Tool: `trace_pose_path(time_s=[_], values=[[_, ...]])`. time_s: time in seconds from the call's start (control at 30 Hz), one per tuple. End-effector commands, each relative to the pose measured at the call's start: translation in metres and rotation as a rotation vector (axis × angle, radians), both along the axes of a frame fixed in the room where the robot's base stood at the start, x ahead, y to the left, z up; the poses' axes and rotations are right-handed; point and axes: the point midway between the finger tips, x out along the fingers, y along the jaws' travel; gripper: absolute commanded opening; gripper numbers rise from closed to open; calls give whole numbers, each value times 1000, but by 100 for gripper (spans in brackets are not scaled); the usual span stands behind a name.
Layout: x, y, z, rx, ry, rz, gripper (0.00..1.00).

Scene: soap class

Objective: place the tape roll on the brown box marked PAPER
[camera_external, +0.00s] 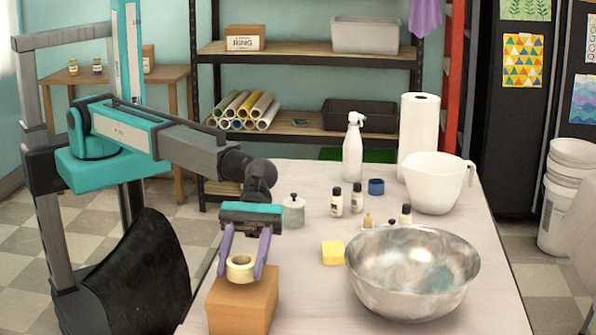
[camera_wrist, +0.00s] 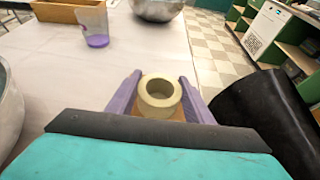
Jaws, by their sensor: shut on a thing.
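The tape roll (camera_external: 240,268) is a cream ring with an open centre. It sits between the two purple fingers of my gripper (camera_external: 244,270), which is shut on it. In the external view the roll is at the top of the brown box (camera_external: 243,306), at the table's near left edge. I cannot tell whether it touches the box top. No PAPER marking shows on the visible faces. In the wrist view the tape roll (camera_wrist: 160,93) is between the fingertips (camera_wrist: 160,95), with a strip of brown box (camera_wrist: 165,116) just behind and below it.
A large metal bowl (camera_external: 413,272) stands right of the box, with a yellow sponge (camera_external: 333,253) between them. The table between box and sponge is clear.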

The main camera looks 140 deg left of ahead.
Motion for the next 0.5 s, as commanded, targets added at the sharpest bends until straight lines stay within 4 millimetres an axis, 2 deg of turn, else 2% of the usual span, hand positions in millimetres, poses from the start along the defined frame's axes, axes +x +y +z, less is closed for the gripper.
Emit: trace_pose_path(time_s=[0.2,0.5], values=[[0,0,-15,-1,-1,0,24],[0,0,-16,-1,-1,0,24]])
